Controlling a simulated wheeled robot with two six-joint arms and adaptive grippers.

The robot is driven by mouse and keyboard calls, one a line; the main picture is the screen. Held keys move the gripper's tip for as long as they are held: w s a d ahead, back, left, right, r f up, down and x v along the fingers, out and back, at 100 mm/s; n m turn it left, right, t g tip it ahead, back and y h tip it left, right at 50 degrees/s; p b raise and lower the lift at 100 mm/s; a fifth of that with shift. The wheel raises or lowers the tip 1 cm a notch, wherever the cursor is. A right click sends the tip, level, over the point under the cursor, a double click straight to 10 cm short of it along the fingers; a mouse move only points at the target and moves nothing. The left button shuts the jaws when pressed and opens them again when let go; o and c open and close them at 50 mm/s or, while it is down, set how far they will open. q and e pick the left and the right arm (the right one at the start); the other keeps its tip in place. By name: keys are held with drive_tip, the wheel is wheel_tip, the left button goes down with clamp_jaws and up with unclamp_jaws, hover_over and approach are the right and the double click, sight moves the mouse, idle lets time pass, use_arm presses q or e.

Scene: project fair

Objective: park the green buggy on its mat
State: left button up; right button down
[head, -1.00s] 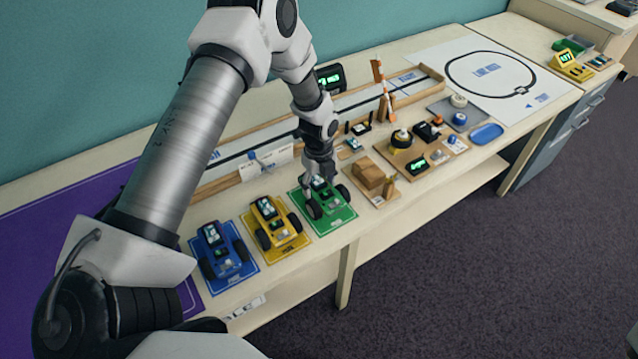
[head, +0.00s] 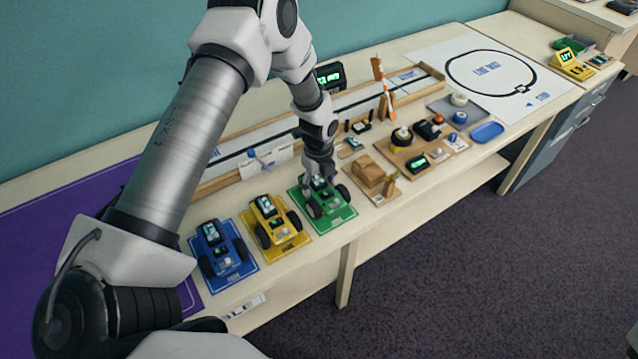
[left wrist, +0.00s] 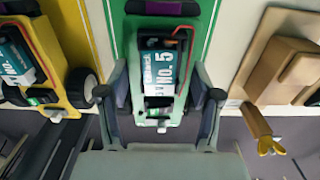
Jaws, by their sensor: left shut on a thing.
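The green buggy (head: 322,196) stands on the green mat (head: 337,219) at the front of the table, to the right of the yellow buggy. Its wheels are within the mat's outline as far as I can see. My left gripper (head: 319,180) is above the buggy and shut on its body. In the left wrist view the two fingers (left wrist: 162,108) lie along both sides of the green buggy (left wrist: 143,45), which carries a label reading NO. 5. The gripper hides the buggy's rear part in the head view. I cannot tell whether the wheels touch the mat. My right gripper is not seen.
A yellow buggy (head: 270,224) and a blue buggy (head: 220,248) stand on their own mats to the left. A wooden block piece (head: 368,173) lies to the right. A long wooden-edged track (head: 225,180) runs behind. The table's front edge is close to the mats.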

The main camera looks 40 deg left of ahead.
use_arm(q)
drive_tip(key=shift+f+b, duration=0.35)
drive_tip(key=shift+f, duration=0.05)
idle(0.5)
drive_tip(key=o, duration=1.1)
